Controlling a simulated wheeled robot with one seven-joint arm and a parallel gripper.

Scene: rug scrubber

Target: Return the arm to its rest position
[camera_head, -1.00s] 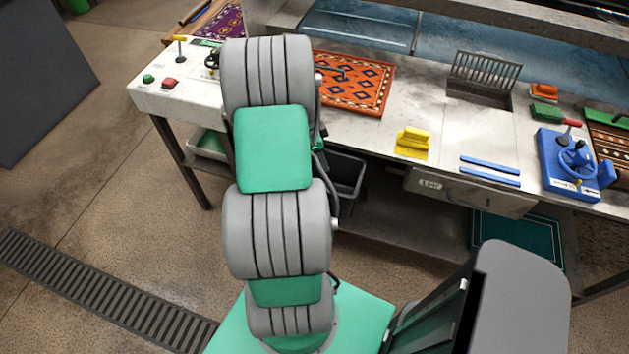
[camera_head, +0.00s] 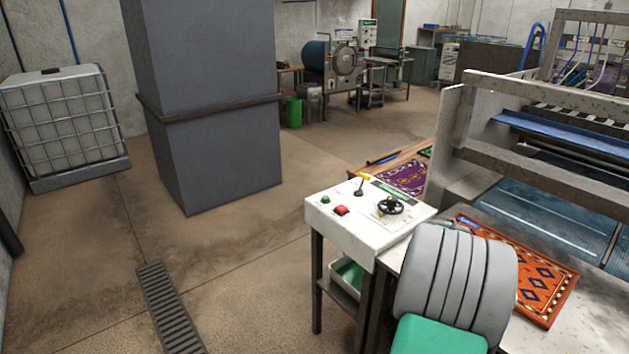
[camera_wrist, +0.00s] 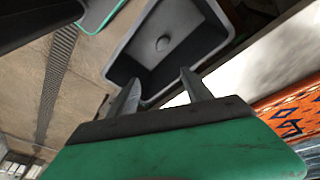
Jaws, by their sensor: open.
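In the head view my arm shows at the lower right as a ribbed grey joint and a green link, in front of the workbench (camera_head: 545,240). My gripper is out of sight there. In the wrist view my gripper (camera_wrist: 160,90) has its two fingers apart, with nothing between them. A dark grey bin (camera_wrist: 180,40) lies beyond the fingertips. The orange patterned rug (camera_wrist: 290,115) is at the right of the wrist view, and it also lies on the workbench in the head view (camera_head: 540,285).
A white control box (camera_head: 365,225) with buttons, lever and handwheel stands left of my arm. A grey column (camera_head: 215,110) and a caged white tank (camera_head: 65,120) stand to the left. A floor drain (camera_head: 170,310) crosses the open floor. A frame (camera_head: 560,150) borders the bench.

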